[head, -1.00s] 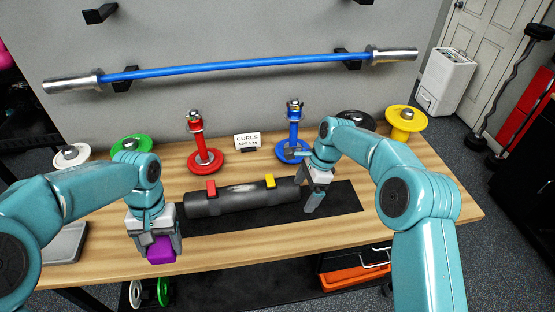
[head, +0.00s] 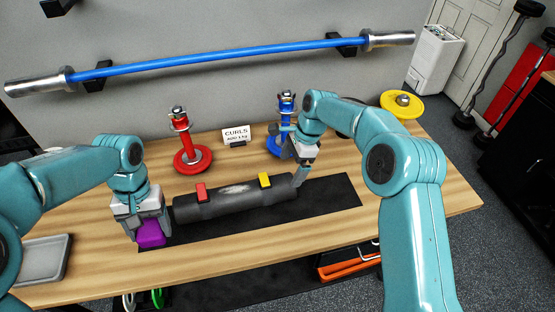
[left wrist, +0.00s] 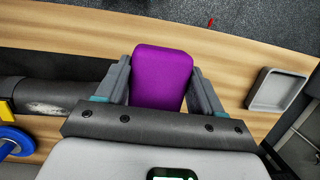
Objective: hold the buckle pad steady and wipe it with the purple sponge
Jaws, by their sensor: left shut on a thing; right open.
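The buckle pad (head: 225,207) is a dark grey roll lying on a black mat (head: 335,197), with a red clip (head: 201,192), a yellow clip (head: 265,181) and a whitish smudge between them. My left gripper (head: 149,231) is shut on the purple sponge (head: 151,236), just left of the pad's left end. The left wrist view shows the sponge (left wrist: 161,75) between both fingers, with part of the pad (left wrist: 55,93) at left. My right gripper (head: 300,176) is open at the pad's right end; whether it touches the pad is unclear.
A grey tray (head: 43,262) is at the table's left. Red (head: 193,160) and blue (head: 274,146) plate stands and a small sign (head: 236,136) stand behind the pad. A yellow plate (head: 402,104) is at back right. The wooden front strip (head: 230,256) is clear.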

